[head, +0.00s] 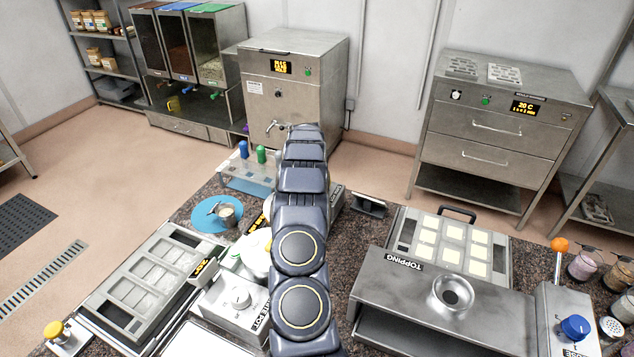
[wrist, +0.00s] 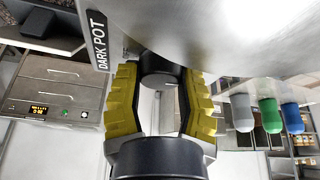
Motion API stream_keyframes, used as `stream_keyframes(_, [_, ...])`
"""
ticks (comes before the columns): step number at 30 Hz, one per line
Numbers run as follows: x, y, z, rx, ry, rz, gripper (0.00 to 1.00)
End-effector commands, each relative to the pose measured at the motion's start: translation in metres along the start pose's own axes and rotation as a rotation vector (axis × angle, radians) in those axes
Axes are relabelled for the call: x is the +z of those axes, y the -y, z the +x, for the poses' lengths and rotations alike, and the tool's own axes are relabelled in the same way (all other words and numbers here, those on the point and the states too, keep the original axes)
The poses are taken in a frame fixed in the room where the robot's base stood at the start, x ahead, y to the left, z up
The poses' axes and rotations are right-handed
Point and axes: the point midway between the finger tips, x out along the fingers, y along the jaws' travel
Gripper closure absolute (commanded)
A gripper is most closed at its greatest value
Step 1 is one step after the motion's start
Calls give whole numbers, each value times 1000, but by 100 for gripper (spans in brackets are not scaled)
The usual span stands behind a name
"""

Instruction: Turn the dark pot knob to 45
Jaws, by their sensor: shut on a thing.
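In the wrist view, the dark pot knob (wrist: 160,72) is a dark round knob on a metal housing, beside the DARK POT label (wrist: 98,40). My gripper (wrist: 161,95) has its yellow ribbed fingers on both sides of the knob and is shut on it. The knob's pointer and any scale around it do not show, so I cannot tell its setting. In the head view, my arm covers the knob and my gripper. A small lit amber display (head: 259,218) shows partly beside the arm; I cannot read it.
Another pot unit with a pale knob (head: 241,298) stands left of my arm. A mould tray (head: 150,280) lies at left. The TOPPING unit (head: 440,290) is at right, near a blue knob (head: 575,327). Blue and green handles (head: 262,153) stand behind.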

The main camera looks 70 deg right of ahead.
Motion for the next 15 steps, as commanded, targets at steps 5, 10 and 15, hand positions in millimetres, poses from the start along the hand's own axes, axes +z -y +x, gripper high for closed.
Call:
stream_keyframes(5, [2, 0, 2, 10, 6, 17, 94])
stream_keyframes(10, [2, 0, 2, 11, 6, 19, 94])
stream_keyframes(15, [3, 0, 2, 10, 7, 18, 57])
